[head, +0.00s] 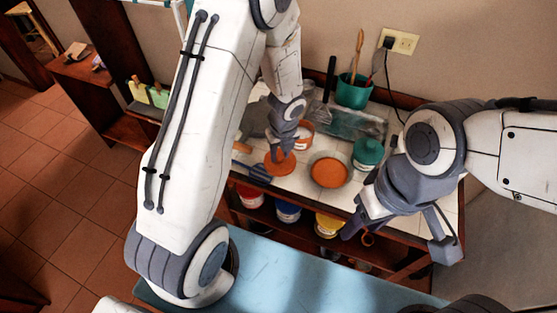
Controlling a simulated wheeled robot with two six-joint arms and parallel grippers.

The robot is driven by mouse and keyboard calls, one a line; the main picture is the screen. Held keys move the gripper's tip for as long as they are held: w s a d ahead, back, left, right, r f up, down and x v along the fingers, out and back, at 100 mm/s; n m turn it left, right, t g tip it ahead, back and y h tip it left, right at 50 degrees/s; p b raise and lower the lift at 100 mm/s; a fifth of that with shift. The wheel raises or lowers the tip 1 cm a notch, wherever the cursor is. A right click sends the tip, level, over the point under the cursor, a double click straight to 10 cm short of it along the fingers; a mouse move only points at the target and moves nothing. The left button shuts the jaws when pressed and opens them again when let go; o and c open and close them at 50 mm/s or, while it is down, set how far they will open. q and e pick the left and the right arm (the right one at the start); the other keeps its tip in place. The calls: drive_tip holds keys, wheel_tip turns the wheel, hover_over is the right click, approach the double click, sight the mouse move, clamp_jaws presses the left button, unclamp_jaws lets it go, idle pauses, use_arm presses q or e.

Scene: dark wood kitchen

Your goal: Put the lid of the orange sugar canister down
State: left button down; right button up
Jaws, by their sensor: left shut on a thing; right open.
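My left gripper (283,153) is shut on the orange lid (278,166), a flat round disc, low over the front left of the tiled counter. I cannot tell whether the lid touches the counter. The orange sugar canister (307,138) stands open just behind it, with pale contents; my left gripper partly hides it. My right gripper (398,240) is open and empty, in front of the counter's right front edge.
A teal lidded canister (367,153) and a teal utensil pot (353,90) stand further right and back. Red, blue and yellow containers (288,212) are on the shelf below. A blue surface (290,265) lies in front.

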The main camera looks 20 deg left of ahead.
sight(279, 159)
use_arm(q)
drive_tip(key=shift+a+f, duration=0.25)
drive_tip(key=shift+a, duration=0.05)
drive_tip(key=shift+f+b, duration=1.05)
drive_tip(key=shift+f, duration=0.9)
drive_tip(key=shift+f, duration=0.15)
drive_tip(key=shift+f, duration=0.15)
drive_tip(key=c, duration=0.5)
unclamp_jaws()
